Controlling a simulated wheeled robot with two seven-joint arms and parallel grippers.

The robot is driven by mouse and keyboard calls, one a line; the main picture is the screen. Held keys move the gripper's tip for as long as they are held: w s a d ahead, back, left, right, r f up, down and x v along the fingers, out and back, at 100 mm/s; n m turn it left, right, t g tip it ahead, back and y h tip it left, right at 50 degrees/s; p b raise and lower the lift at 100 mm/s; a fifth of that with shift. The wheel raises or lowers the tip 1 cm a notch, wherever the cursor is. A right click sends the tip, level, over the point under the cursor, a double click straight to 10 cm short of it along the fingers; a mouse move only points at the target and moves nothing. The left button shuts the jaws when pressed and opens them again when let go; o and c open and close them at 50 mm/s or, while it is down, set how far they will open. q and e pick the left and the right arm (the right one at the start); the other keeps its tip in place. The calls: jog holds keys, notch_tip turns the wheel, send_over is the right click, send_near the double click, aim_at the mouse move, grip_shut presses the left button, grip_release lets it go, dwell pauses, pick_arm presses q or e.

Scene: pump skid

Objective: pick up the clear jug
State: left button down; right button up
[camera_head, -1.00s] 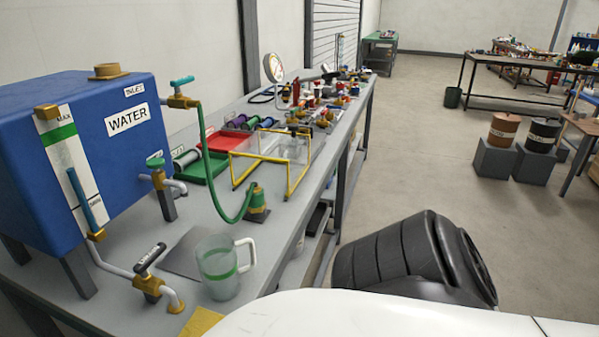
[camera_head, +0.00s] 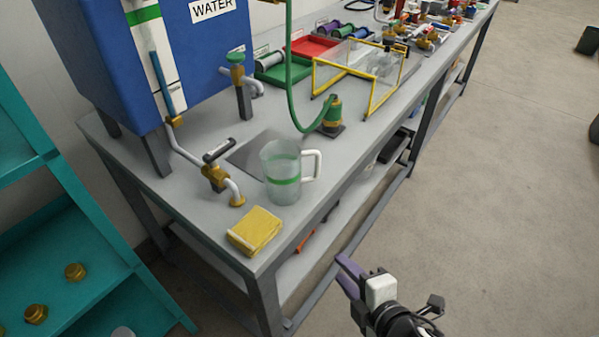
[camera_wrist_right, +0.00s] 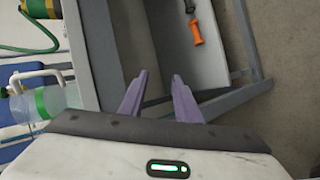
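The clear jug (camera_head: 283,172) stands upright on the grey bench, with a green band around it and a white handle on its right side. It also shows at the left edge of the right wrist view (camera_wrist_right: 40,103). My right gripper (camera_head: 347,272) is in front of the bench, to the right of and nearer than the jug, and apart from it. In the right wrist view its two purple fingers (camera_wrist_right: 158,88) are spread with nothing between them. My left gripper is not in view.
A drain pipe with a black-handled valve (camera_head: 217,152) stands just left of the jug. A yellow sponge-like block (camera_head: 255,230) lies near the bench's front corner. A green hose fitting (camera_head: 333,115) and yellow-framed clear box (camera_head: 365,75) stand behind. A teal shelf (camera_head: 75,240) is at left.

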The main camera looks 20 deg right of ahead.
jog(key=w+r+n+t, duration=0.3)
jog(key=w+r+n, duration=0.1)
jog(key=r+n, duration=0.65)
jog(key=n+t+y, duration=0.1)
jog(key=n+t, duration=0.2)
jog(key=n, duration=0.5)
send_near(319, 164)
jog(key=shift+n, duration=0.45)
jog(key=shift+w+a+f+p, duration=0.1)
jog(key=shift+w+a+p, duration=0.15)
jog(key=shift+w, duration=1.5)
jog(key=shift+w+a+f+p, duration=0.1)
jog(key=shift+w+a+p, duration=0.15)
jog(key=shift+w, duration=1.5)
jog(key=shift+w+a+p, duration=0.25)
jog(key=shift+w+a, duration=0.05)
jog(key=shift+w, duration=1.45)
grip_shut()
